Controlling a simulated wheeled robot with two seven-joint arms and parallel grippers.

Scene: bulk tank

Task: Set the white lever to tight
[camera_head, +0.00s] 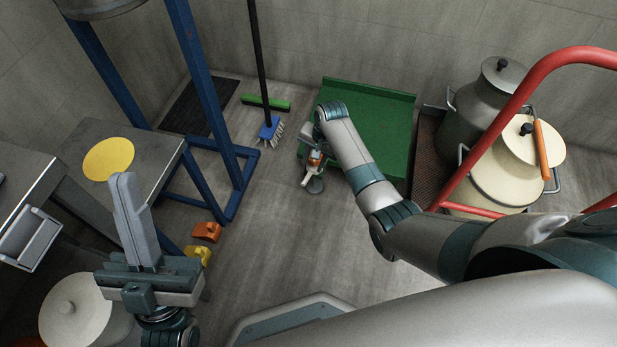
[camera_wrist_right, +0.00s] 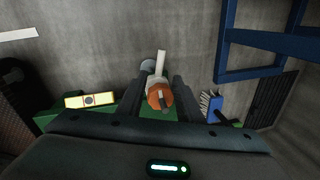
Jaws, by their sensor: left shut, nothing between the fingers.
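The white lever (camera_head: 307,178) belongs to a small device with an orange part (camera_head: 315,158), low in front of the green platform. In the right wrist view the white lever (camera_wrist_right: 161,63) points away from the orange part (camera_wrist_right: 160,96). My right gripper (camera_wrist_right: 161,82) is open, its fingers on either side of the orange part; I cannot tell whether they touch it. In the head view my right wrist hides much of this gripper and the device. My left gripper (camera_head: 124,180) is shut and empty, pointing up at the lower left.
A green platform (camera_head: 372,125) lies behind the device. Milk cans (camera_head: 505,170) and a red rail (camera_head: 500,130) stand to the right. A blue frame (camera_head: 205,90), a broom (camera_head: 268,130) and orange and yellow blocks (camera_head: 206,232) are to the left. The grey floor between is clear.

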